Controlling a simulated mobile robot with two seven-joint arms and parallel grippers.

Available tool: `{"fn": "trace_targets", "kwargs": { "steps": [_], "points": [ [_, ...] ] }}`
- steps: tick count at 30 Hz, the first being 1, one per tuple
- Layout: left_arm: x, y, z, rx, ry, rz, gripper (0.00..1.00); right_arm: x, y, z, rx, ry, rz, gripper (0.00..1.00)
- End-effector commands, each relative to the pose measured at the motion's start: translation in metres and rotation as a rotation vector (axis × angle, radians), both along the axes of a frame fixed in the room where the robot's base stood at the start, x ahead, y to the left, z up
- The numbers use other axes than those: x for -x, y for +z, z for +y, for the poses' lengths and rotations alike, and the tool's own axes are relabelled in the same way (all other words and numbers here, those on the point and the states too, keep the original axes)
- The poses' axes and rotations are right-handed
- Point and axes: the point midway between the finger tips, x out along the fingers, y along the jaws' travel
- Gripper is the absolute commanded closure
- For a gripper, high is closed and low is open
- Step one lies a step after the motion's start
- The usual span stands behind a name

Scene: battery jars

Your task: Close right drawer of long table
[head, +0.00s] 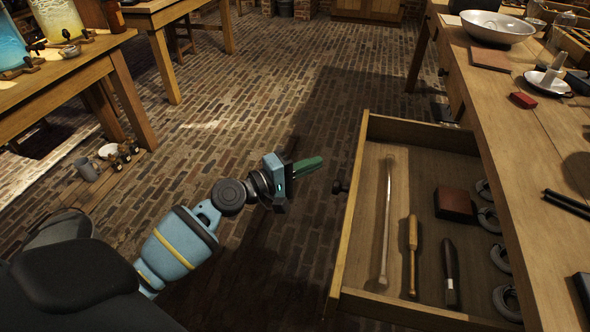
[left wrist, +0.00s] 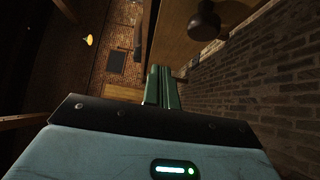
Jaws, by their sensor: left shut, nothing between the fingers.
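The right drawer (head: 353,215) of the long table (head: 505,120) stands pulled open, out to the left of the table. Its dark round knob (head: 339,187) is on the drawer's front panel. It also shows in the left wrist view as a dark knob (left wrist: 204,22) on the wooden front (left wrist: 180,25). My left gripper (head: 308,167) is shut and empty, its green fingers pointing right, just left of the drawer front and apart from it. The shut fingers (left wrist: 161,85) also show in the left wrist view. My right gripper is not in view.
The drawer holds a long pale rod (head: 386,220), a wooden-handled tool (head: 412,255), a dark-handled tool (head: 450,275), a brown block (head: 454,203) and several grey rings. A wooden table (head: 60,70) with jars stands at the left. The brick floor (head: 240,120) between is clear.

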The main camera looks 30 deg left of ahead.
Motion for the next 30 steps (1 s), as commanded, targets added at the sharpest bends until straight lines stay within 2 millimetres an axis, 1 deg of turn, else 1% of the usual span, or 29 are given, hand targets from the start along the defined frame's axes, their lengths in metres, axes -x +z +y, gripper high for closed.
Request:
{"fn": "trace_targets", "kwargs": {
  "steps": [1,5,9,13,18,30],
  "points": [
    [-0.01,0.002,-0.006,0.001,0.0,-0.003,1.0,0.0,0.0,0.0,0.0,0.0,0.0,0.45],
    [-0.03,0.001,-0.017,0.002,-0.001,-0.001,1.0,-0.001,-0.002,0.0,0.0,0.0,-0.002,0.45],
    [-0.034,0.002,-0.037,0.002,-0.001,-0.001,1.0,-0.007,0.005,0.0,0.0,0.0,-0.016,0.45],
    [-0.037,0.001,-0.049,0.001,-0.001,0.0,1.0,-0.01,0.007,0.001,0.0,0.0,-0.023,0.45],
    [-0.039,0.0,-0.054,-0.001,0.0,0.0,1.0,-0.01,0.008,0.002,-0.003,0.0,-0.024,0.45],
    [-0.039,0.0,-0.056,-0.001,-0.001,0.0,1.0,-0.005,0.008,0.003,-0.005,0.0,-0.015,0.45]
  ]
}}
